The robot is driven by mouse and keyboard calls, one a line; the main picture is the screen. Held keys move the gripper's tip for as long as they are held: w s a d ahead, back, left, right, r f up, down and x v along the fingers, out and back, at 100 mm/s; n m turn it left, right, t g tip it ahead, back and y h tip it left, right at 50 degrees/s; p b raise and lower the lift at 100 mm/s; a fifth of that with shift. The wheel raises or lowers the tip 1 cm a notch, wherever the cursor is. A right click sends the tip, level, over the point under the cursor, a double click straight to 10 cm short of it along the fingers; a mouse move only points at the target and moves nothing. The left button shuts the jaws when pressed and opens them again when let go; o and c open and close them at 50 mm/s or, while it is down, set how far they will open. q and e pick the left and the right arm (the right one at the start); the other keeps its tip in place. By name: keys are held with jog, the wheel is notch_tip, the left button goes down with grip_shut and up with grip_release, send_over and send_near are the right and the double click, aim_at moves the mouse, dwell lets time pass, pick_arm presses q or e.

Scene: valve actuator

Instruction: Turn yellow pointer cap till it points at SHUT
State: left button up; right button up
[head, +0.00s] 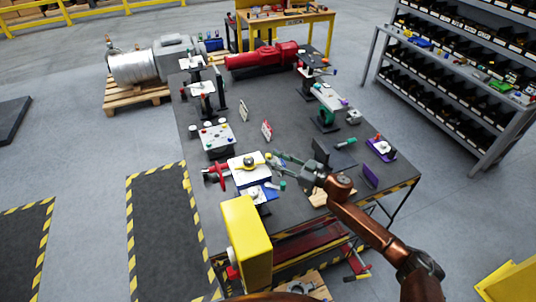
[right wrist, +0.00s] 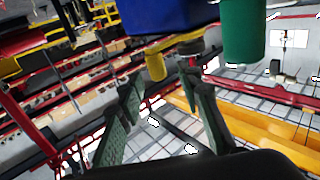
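The yellow pointer cap (head: 249,160) is a small round piece on top of a white and yellow actuator housing (head: 241,173) near the table's left edge. Its pointing direction and any SHUT lettering are too small to read. My right gripper (head: 277,158) reaches in from the right, its fingers close beside the cap. I cannot tell whether they touch it. In the right wrist view the two fingers (right wrist: 165,108) stand apart with nothing clearly held between them. A yellow piece (right wrist: 155,66) shows just beyond them; I cannot tell whether it is the cap. My left gripper is out of view.
A red handwheel (head: 217,173) is on the housing's left. A blue base (head: 262,191) and green-capped part lie in front. A tall yellow box (head: 246,240) stands at the table's near-left edge.

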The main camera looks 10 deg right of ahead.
aim_at(268, 154)
jog(key=x, duration=0.3)
jog(key=shift+w+d+f, duration=0.1)
jog(key=shift+d, duration=0.05)
jog(key=shift+w+a, duration=0.15)
jog(key=shift+a, duration=0.2)
jog(key=shift+w, duration=0.1)
jog(key=c, duration=0.8)
grip_shut()
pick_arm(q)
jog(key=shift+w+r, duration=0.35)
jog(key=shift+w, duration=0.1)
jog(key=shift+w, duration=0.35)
